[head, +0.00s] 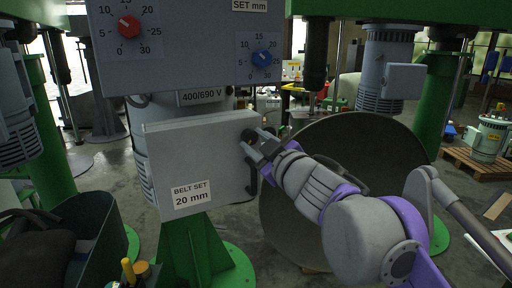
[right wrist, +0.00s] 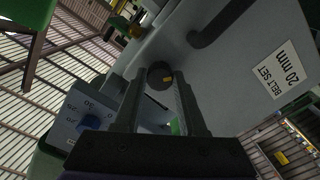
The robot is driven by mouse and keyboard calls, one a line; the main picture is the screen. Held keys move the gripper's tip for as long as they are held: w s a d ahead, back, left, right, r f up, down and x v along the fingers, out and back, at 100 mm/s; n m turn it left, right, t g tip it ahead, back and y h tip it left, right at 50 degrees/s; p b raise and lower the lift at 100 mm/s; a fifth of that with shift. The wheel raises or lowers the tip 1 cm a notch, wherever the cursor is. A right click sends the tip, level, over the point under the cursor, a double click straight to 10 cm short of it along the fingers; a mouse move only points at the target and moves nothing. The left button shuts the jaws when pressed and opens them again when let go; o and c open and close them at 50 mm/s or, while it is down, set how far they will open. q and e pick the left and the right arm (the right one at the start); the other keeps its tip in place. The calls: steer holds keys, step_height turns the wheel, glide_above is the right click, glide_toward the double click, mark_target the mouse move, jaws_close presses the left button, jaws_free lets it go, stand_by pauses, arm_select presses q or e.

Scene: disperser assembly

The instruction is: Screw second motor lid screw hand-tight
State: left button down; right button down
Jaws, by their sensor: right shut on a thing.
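The grey motor lid (head: 200,160) is a box-shaped cover labelled "BELT SET 20 mm", in the middle of the head view. It also fills the upper right of the right wrist view (right wrist: 225,85). My right gripper (head: 252,143) reaches in from the right to the lid's right side, near its upper corner. In the right wrist view its fingers are closed on a dark round screw head (right wrist: 160,75) with a yellow mark. The screw's shaft and seating are hidden. My left gripper is not in view.
A grey control panel (head: 185,45) with red and blue knobs hangs just above the lid. A curved dark handle (right wrist: 215,25) sticks out from the lid near the gripper. A large round dish (head: 345,160) stands behind my right arm. A dark green bin (head: 95,235) stands at lower left.

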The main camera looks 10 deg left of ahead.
steer(key=shift+m+b, duration=0.65)
steer(key=shift+m, duration=1.05)
steer(key=shift+c, duration=2.4)
jaws_free()
steer(key=b+v, duration=0.1)
steer(key=v, duration=1)
steer(key=shift+a, duration=0.1)
